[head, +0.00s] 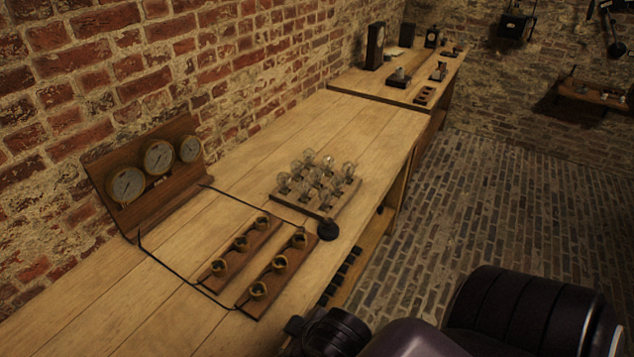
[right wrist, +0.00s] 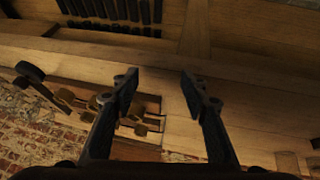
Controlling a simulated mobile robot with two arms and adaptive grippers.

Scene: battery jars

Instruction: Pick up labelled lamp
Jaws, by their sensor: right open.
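Several clear glass lamps (head: 319,176) stand upright in a wooden rack (head: 315,210) on the long workbench in the head view. They are too small to tell which one bears a label. My right gripper (right wrist: 158,90) is open in the right wrist view, with nothing between its two dark fingers. Pale wood lies beyond the fingers, and no lamp can be made out there. In the head view dark parts of my right arm fill the bottom right, and its fingers cannot be made out. My left gripper is not in view.
Two wooden strips with brass sockets (head: 241,243) lie before the rack, with a dark round object (head: 328,230) close by. A gauge panel (head: 150,170) stands by the brick wall. Dark cylinders (right wrist: 110,10) line a shelf. Bare benchtop (head: 350,125) lies behind the rack.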

